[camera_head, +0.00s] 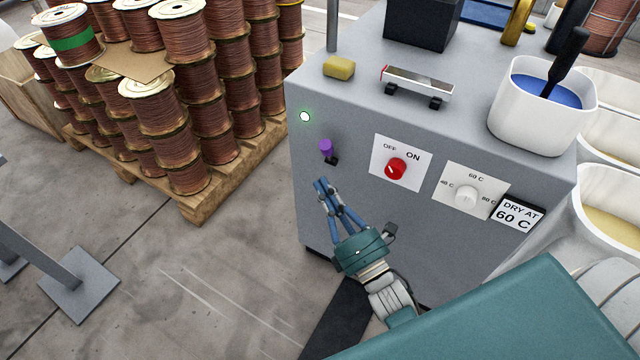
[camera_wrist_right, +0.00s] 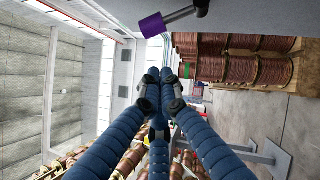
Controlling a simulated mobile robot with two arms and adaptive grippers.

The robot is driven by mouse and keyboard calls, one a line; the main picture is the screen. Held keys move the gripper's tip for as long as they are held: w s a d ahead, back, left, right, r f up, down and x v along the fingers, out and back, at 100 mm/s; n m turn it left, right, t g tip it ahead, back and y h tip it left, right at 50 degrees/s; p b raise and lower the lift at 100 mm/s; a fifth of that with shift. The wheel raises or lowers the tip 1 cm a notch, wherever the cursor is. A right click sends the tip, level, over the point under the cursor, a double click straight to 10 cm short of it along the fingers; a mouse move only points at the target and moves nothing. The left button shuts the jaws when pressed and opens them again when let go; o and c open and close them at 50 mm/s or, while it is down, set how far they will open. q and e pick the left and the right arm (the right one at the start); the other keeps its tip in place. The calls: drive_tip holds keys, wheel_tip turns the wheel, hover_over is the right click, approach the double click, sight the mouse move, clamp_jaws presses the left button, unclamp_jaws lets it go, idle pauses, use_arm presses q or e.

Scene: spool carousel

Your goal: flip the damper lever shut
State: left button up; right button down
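The damper lever, with a purple knob (camera_head: 326,147) on a short dark stem, sits on the left part of the grey machine's front panel. The knob also shows in the wrist view (camera_wrist_right: 152,26), at the top, with its grey stem running to the right. My right gripper (camera_head: 325,187) is just below the lever, apart from it. Its blue fingers are drawn together at the tips, with nothing between them; the wrist view shows the tips (camera_wrist_right: 158,77) converged below the knob. My left gripper is not in view.
The grey machine (camera_head: 345,230) also carries a red switch (camera_head: 396,169), a white temperature dial (camera_head: 466,197) and a lit green lamp (camera_head: 305,116). A yellow sponge (camera_head: 339,67) and white tub (camera_head: 540,115) stand on top. Pallets of copper spools (camera_head: 165,115) stand left; floor between is clear.

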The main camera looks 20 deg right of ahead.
drive_tip(key=v, duration=0.8)
drive_tip(key=shift+d+r, duration=0.15)
